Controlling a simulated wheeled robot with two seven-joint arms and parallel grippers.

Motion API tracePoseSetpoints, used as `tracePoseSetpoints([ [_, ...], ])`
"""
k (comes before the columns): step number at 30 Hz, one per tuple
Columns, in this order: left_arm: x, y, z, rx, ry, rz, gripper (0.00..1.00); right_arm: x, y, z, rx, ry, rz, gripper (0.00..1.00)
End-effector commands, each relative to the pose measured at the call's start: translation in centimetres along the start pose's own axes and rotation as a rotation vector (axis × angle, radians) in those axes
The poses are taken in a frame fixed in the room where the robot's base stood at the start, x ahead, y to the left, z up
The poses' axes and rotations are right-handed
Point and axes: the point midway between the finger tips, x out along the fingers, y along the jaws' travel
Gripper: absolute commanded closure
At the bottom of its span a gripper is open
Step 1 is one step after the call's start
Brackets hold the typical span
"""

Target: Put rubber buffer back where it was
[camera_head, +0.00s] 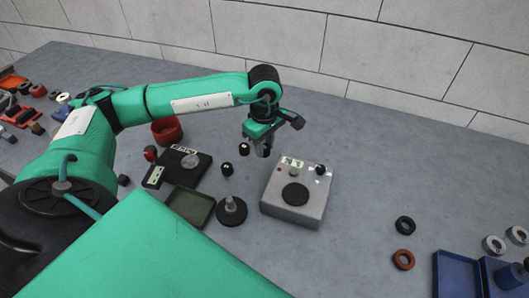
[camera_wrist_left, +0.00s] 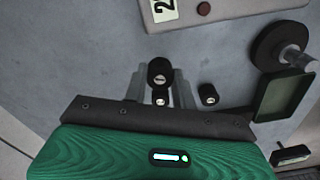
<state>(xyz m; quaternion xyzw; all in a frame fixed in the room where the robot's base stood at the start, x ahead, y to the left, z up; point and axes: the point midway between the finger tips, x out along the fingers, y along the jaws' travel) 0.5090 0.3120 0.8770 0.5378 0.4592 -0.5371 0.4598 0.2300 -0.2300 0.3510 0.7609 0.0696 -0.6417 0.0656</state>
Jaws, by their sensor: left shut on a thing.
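My left gripper (camera_head: 264,149) is above the table, just behind and left of the grey box, fingers pointing down. In the wrist view the left gripper (camera_wrist_left: 160,85) is shut on a rubber buffer (camera_wrist_left: 160,68), a short black cylinder with a metal centre. Two similar black buffers stand on the table left of the gripper in the head view: one nearer (camera_head: 227,169) and one farther (camera_head: 244,149). They also show in the wrist view, one beyond the right finger (camera_wrist_left: 208,94) and one between the fingers (camera_wrist_left: 160,97). My right gripper is out of view.
The grey box (camera_head: 273,205) carries a black disc and knob. A black disc with a metal post (camera_head: 231,211), a green tray (camera_head: 190,205) and a black plate (camera_head: 198,171) lie left. Rings (camera_head: 405,225) and blue trays (camera_head: 457,274) are right. The table behind the box is clear.

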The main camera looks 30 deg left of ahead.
Motion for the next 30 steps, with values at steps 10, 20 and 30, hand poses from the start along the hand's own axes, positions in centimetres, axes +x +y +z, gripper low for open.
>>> tracePoseSetpoints([
  [10, 3.7, -0.1, 0.0, 0.0, 0.0, -0.001, 0.98, 0.7, 0.1, 0.9, -0.002, -0.004, 0.002, 0.64],
  [20, 3.9, -0.1, 0.0, 0.001, 0.0, -0.001, 0.98, 0.5, 0.1, 0.5, -0.002, -0.007, 0.001, 0.64],
  [30, 3.9, -0.1, 0.0, 0.001, 0.0, -0.001, 0.52, 0.0, 0.1, -0.2, -0.001, 0.003, 0.0, 0.64],
])
